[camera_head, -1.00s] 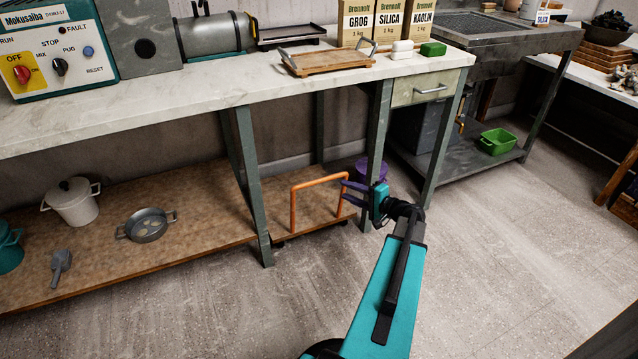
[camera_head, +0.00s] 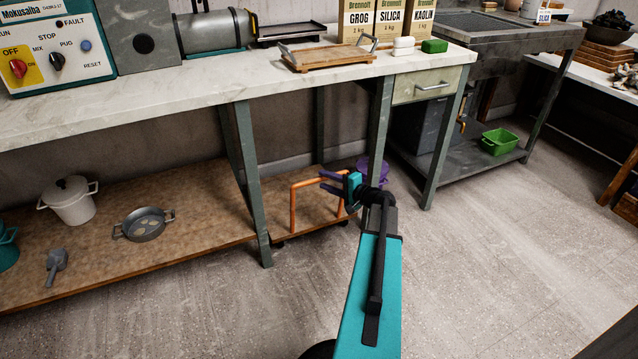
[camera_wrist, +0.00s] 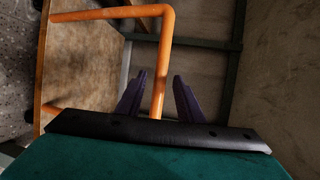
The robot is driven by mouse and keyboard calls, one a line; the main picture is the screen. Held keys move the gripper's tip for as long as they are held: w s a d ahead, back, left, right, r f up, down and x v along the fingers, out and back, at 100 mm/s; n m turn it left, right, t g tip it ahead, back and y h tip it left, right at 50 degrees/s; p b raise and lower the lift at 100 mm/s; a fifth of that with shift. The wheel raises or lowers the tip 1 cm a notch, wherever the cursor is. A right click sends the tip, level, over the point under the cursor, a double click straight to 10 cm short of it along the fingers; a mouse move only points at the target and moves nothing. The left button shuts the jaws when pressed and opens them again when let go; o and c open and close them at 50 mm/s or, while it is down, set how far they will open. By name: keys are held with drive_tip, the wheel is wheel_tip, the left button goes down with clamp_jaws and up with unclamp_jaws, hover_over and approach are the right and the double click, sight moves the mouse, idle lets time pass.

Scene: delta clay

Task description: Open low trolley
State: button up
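The low trolley (camera_head: 318,212) is a flat brown board on small casters under the bench, with an orange tube handle (camera_head: 293,208) standing up from it. My gripper (camera_head: 328,181) is at the handle's right end, below the bench top. In the wrist view my gripper (camera_wrist: 158,80) has its two purple fingers apart, and one orange upright of the handle (camera_wrist: 163,55) shows in the gap between them. The fingers are not closed on it. I cannot tell how deep the bar sits between them. The upright's lower part is hidden behind my gripper.
Bench legs (camera_head: 379,130) stand close to my arm on the right and left of the trolley. A purple container (camera_head: 374,170) is partly hidden behind my wrist. A low shelf (camera_head: 190,255) with pots lies left. The floor (camera_head: 480,270) in front and right is clear.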

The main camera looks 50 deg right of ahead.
drive_tip(key=shift+w+f+b, duration=0.15)
drive_tip(key=shift+w, duration=0.6)
drive_tip(key=shift+w+f+b, duration=0.15)
drive_tip(key=shift+w, duration=0.55)
drive_tip(key=shift+c, duration=0.4)
